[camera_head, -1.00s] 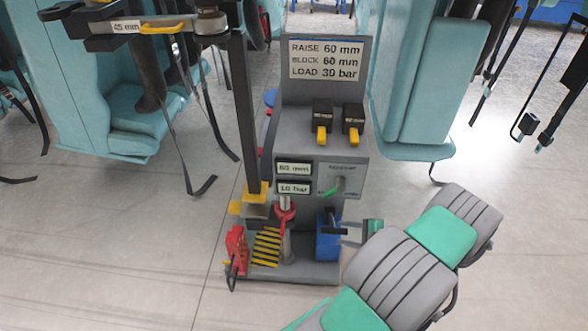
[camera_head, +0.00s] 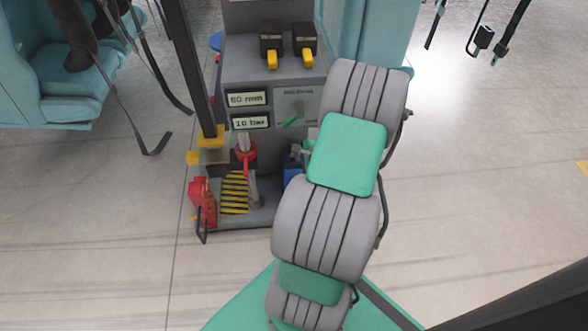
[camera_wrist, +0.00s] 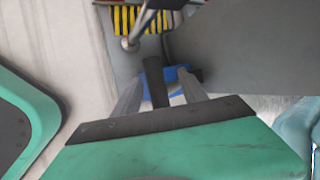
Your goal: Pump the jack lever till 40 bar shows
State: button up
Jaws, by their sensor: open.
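The grey jack stand's lower display (camera_head: 250,122) reads 10 bar. The display above it (camera_head: 247,99) seems to read 50 mm. The blue pump (camera_head: 291,177) sits low on the stand, mostly hidden behind my arm in the head view. In the wrist view the blue pump (camera_wrist: 181,74) shows beyond the fingers, with the black jack lever (camera_wrist: 153,78) rising from it. My gripper (camera_wrist: 160,92) is open, its two fingers on either side of the lever. I cannot tell whether they touch it.
Two black boxes with yellow levers (camera_head: 272,59) sit above. A red-collared post (camera_head: 245,157), a striped plate (camera_head: 234,194) and a red block (camera_head: 203,201) stand left of the pump. Open floor (camera_head: 490,170) lies right.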

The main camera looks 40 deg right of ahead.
jog(key=shift+b+x, duration=0.3)
jog(key=shift+x, duration=0.95)
jog(key=c, duration=1)
jog(key=shift+s, duration=0.1)
grip_shut()
jog(key=shift+s+a+f, duration=0.1)
